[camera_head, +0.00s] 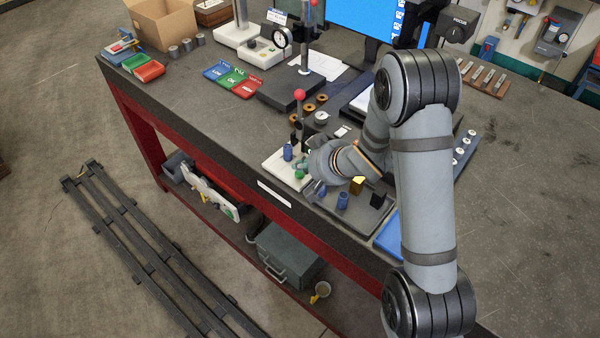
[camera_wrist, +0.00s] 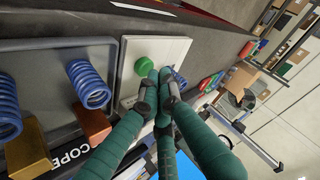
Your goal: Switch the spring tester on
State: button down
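The spring tester has a pale base plate (camera_head: 277,164) with a green round button (camera_head: 299,174) near its front edge. A blue spring (camera_head: 287,152) stands on the plate, and a red knob (camera_head: 299,94) tops its lever. In the wrist view, the green button (camera_wrist: 142,65) sits on the pale plate (camera_wrist: 170,48). My gripper (camera_wrist: 157,78) has teal fingers brought together with nothing visible between them. Its tips are right beside the button and partly hide the spring behind. Whether they touch the button or plate I cannot tell. In the head view my gripper (camera_head: 304,163) is over the plate.
A dark tray (camera_head: 368,214) with blue springs (camera_head: 343,200) and a brass block (camera_head: 357,185) lies right of the tester. Blue, green and red trays (camera_head: 235,80) and a dial gauge (camera_head: 281,38) stand behind. The bench's front edge is close to the tester.

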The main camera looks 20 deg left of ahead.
aim_at(301, 174)
notch_tip(301, 174, up, 6)
jog(key=p, duration=0.4)
jog(key=shift+f, duration=0.1)
